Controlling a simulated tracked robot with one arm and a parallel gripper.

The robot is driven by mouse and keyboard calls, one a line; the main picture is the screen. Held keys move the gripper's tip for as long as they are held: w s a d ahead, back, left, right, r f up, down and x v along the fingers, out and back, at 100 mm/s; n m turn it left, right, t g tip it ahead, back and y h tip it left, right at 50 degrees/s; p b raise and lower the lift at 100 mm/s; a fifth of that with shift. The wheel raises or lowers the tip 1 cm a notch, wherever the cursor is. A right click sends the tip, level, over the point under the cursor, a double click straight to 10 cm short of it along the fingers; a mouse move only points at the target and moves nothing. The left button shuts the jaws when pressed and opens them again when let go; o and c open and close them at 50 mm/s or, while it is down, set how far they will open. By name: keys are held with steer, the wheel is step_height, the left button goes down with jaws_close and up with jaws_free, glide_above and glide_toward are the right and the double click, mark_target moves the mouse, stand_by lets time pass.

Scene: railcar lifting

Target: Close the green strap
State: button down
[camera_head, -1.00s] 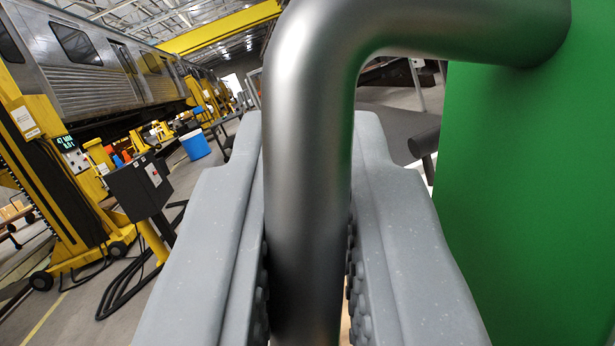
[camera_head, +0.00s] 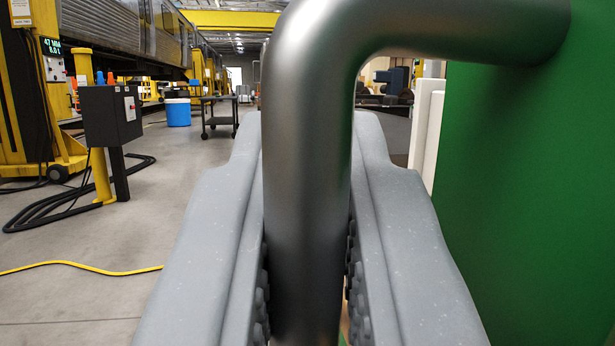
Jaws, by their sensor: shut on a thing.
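The green strap (camera_head: 520,180) shows as a broad flat green surface filling the right side of the view. A thick grey metal handle (camera_head: 306,170) comes out of its upper part, bends, and runs down the middle of the view. My gripper (camera_head: 308,240) is shut on the handle's straight part, one grey jaw on each side. The handle's lower end and the strap's far edges are out of view.
A black control box (camera_head: 108,116) on a yellow post, a yellow lifting column (camera_head: 30,90) and a railcar (camera_head: 130,35) stand at the left. A blue bin (camera_head: 178,112) and dark cart (camera_head: 219,115) stand behind. A yellow cable (camera_head: 80,267) crosses open floor.

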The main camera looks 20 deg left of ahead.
steer(key=shift+f, duration=0.4)
steer(key=shift+f, duration=0.25)
steer(key=c, duration=1.7)
jaws_free()
steer(key=shift+a+f, duration=0.1)
steer(key=shift+f, duration=0.05)
steer(key=shift+r, duration=0.2)
steer(key=shift+s, duration=0.15)
steer(key=p+v, duration=0.1)
steer(key=v, duration=1.2)
steer(key=shift+s+f, duration=0.2)
steer(key=shift+f, duration=0.1)
